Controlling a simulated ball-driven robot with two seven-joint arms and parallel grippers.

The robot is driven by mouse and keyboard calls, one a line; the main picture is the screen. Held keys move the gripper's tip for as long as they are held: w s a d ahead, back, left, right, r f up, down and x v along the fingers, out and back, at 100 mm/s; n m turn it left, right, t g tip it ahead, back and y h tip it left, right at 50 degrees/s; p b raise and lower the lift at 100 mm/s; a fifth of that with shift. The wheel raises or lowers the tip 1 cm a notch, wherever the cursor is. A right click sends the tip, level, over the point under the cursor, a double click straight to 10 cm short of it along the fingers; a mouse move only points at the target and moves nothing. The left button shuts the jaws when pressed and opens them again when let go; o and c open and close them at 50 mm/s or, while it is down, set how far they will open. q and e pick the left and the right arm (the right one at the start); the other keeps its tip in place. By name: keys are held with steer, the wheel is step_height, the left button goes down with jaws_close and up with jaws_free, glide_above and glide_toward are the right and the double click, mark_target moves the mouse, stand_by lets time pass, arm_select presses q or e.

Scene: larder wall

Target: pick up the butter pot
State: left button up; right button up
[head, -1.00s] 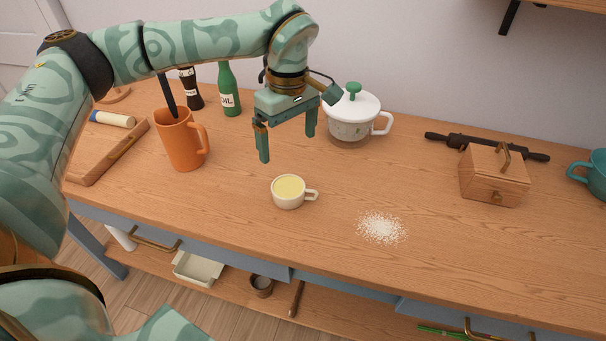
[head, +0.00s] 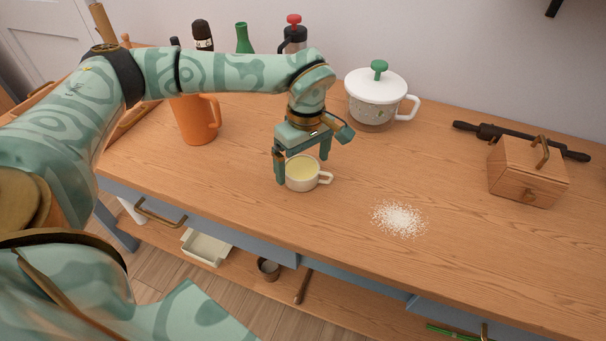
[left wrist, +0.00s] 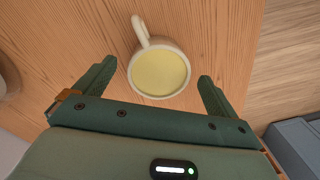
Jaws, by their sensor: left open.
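The butter pot (head: 303,173) is a small cream cup with a side handle and pale yellow filling. It stands upright on the wooden counter. My left gripper (head: 302,168) is open, pointing down, with its fingers at either side of the pot at about rim height. In the left wrist view the pot (left wrist: 159,72) shows between and slightly beyond the open fingers (left wrist: 158,88), its handle pointing away from the palm. I cannot tell whether a finger touches it. My right gripper is not in view.
White powder (head: 398,218) lies on the counter (head: 440,180) right of the pot. Behind stand a lidded white pot (head: 374,98) and an orange jug (head: 196,120). A wooden box (head: 526,172) and a dark rolling pin (head: 475,130) are at the right. The counter's front edge is close.

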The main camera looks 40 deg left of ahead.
arm_select(q)
step_height(320, 180, down, 3)
steer(key=shift+r+b, duration=0.1)
steer(key=shift+b, duration=0.2)
steer(key=c, duration=1.3)
steer(key=shift+r, duration=0.1)
